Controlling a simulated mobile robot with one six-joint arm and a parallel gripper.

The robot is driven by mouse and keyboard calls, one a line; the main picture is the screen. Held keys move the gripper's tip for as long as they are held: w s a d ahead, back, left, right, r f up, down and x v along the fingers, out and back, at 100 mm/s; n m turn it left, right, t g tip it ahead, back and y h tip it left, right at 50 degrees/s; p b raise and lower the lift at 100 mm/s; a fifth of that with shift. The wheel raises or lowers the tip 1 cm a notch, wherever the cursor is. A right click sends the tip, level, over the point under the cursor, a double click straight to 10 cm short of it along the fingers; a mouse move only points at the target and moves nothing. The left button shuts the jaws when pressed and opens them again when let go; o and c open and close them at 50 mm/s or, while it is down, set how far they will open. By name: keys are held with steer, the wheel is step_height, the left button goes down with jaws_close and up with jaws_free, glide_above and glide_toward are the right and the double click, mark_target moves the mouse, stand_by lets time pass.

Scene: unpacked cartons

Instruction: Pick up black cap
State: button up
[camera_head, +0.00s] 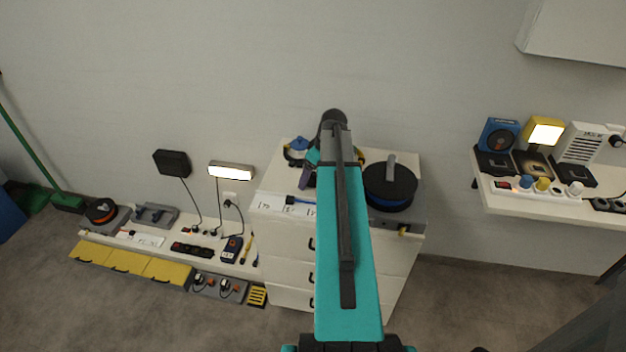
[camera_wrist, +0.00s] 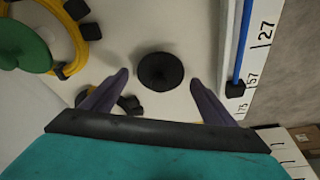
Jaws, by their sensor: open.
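The black cap (camera_wrist: 161,71) is a round, dark disc with a small raised centre, lying on the white top of a drawer cabinet (camera_wrist: 130,35). In the wrist view it shows in the gap between the fingertips of my gripper (camera_wrist: 158,80). My gripper is open, with one dark purple finger on each side of the cap and nothing held. In the head view my arm covers much of the cabinet top, and I cannot make out the cap there. A purple finger shows left of my arm (camera_head: 307,172).
In the wrist view, a green round thing with a yellow coil (camera_wrist: 28,45) lies left, and a dark coil (camera_wrist: 128,104) lies beside the left finger. A blue rod (camera_wrist: 243,45) lies along a numbered strip at right. A large black disc (camera_head: 390,183) stands right of my arm.

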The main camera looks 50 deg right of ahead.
mark_target(313, 173)
steer(key=c, duration=1.2)
steer(key=shift+r, duration=0.15)
steer(key=shift+r+b, duration=0.65)
steer(key=shift+r, duration=4.25)
steer(key=shift+m+h, duration=0.3)
steer(key=shift+m, duration=0.6)
steer(key=w+a+r, duration=0.3)
steer(key=w+a, duration=0.2)
steer(key=a, duration=1)
steer(key=w+a+r, duration=0.3)
steer(key=w+a, duration=0.2)
steer(key=a, duration=1.1)
steer(key=w+a+r, duration=0.4)
steer(key=w+a, duration=0.1)
steer(key=a, duration=1)
steer(key=shift+w+a, duration=0.1)
steer(key=shift+a, duration=0.1)
